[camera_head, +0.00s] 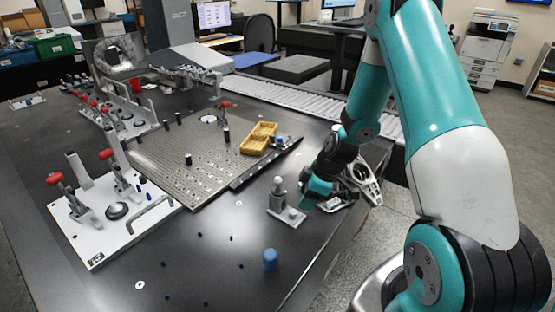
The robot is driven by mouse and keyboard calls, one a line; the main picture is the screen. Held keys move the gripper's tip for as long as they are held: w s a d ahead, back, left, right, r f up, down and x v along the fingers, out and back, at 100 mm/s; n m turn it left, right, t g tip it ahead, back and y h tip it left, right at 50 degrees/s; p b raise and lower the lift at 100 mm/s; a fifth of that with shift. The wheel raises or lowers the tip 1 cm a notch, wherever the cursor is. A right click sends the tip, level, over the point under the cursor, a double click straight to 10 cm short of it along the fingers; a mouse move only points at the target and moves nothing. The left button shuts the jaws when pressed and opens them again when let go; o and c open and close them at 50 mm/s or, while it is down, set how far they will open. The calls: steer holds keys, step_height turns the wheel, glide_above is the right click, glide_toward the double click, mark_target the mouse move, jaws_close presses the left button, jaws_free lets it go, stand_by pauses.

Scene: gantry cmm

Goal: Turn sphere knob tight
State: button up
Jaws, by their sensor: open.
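A small grey fixture (287,215) stands on the dark table near its right edge. A light grey ball on a short post (278,184) rises from its back left. A small round knob (292,212) shows low on the right part of its base; which of the two is the sphere knob I cannot say for certain. My gripper (308,203) is just right of the fixture, low and pointing toward it. It is open, small in the view and partly hidden by my wrist. I cannot tell whether it touches the fixture.
A clamp plate with red-handled clamps (115,235) is at left. A roller conveyor (290,95) runs behind the table.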

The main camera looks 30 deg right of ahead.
steer(key=v, duration=1.1)
steer(key=s+a+r, duration=0.2)
steer(key=a+r, duration=0.3)
steer(key=a, duration=0.3)
steer(key=s+a+r+m+g+p, duration=0.1)
steer(key=s+a+r, duration=0.1)
steer(key=a+r, duration=0.4)
steer(key=a, duration=0.3)
steer(key=shift+a+r+y, duration=0.15)
steer(key=shift+a+y, duration=0.1)
steer(key=shift+y, duration=0.15)
steer(key=m+t+h+b, duration=0.2)
steer(key=b, duration=0.3)
glide_toward(293, 211)
steer(key=b+x, duration=0.1)
steer(key=x, duration=0.8)
